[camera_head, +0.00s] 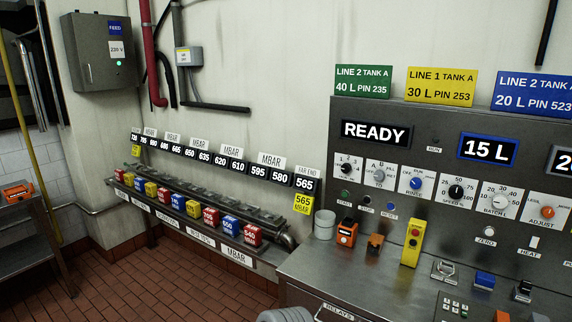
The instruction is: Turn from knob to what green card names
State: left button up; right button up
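The green card (363,82) stands on top of the control panel at the left and reads LINE 2 TANK A, 40 L, PIN 235. Below it, the panel has a row of knobs on white plates. The lettering on these three plates is too small to read surely, so I cannot tell which is the from knob. Neither gripper is in view.
A yellow card (441,87) and a blue card (531,93) stand beside the green one. Displays read READY (376,134) and 15 L (489,149). The bench (335,275) holds a grey cup (324,225), a yellow pendant (412,243) and switches. Valve blocks (188,203) line the wall.

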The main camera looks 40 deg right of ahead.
aim_at(346, 168)
jog(key=z, duration=0.35)
jog(key=i, duration=1.1)
jog(key=z, duration=0.75)
